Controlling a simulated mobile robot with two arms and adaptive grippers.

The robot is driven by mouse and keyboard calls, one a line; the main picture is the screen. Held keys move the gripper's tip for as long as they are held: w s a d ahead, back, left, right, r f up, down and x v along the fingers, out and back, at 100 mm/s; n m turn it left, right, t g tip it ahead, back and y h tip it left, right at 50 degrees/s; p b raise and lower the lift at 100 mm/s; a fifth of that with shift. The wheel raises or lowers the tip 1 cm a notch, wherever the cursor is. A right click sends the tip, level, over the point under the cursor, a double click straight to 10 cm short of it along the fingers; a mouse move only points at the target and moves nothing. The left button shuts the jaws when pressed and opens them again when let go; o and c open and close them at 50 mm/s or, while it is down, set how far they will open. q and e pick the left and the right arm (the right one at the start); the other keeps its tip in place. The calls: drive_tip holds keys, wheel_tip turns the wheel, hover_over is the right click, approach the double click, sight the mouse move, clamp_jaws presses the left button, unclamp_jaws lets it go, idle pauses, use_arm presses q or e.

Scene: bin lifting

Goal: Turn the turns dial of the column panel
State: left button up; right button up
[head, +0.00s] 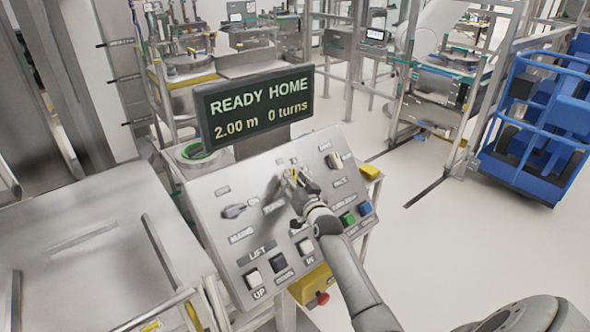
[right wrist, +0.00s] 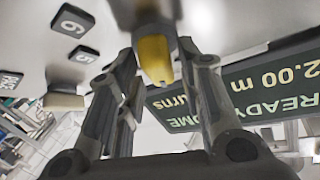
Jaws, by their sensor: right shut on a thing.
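The sloped grey column panel (head: 225,190) stands in the middle of the head view. My right gripper (head: 299,181) is at its upper middle, shut on the turns dial, whose yellow mark (head: 293,173) shows between the fingers. In the right wrist view the dial's yellow pointer (right wrist: 155,60) sits between the two fingers (right wrist: 158,85). Number tags 5 and 6 lie beside it. The fingers hide most of the dial and its scale. The display (head: 257,104) above reads READY HOME, 2.00 m, 0 turns. My left gripper is not in view.
Another knob (head: 234,211) is at the panel's left and one (head: 334,161) at its upper right. A red stop button (head: 322,297) sits below.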

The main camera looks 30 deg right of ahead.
drive_tip(key=shift+w+r+m+g+h+p, duration=0.1)
drive_tip(key=shift+r+m+g+h+p, duration=0.15)
drive_tip(key=shift+m+h+p, duration=0.35)
drive_tip(key=shift+r+m+g+h+p, duration=0.15)
drive_tip(key=shift+m+g+h+p, duration=0.2)
drive_tip(key=shift+m+p, duration=0.5)
drive_tip(key=shift+m, duration=0.25)
drive_tip(key=o, duration=0.7)
drive_tip(key=shift+o, duration=0.2)
drive_tip(key=shift+w+f, duration=0.1)
drive_tip(key=shift+f, duration=0.2)
drive_tip(key=shift+s+a, duration=0.2)
drive_tip(key=shift+s, duration=0.4)
drive_tip(key=v, duration=1)
drive_tip(key=shift+s+r, duration=0.2)
drive_tip(key=shift+s, duration=0.15)
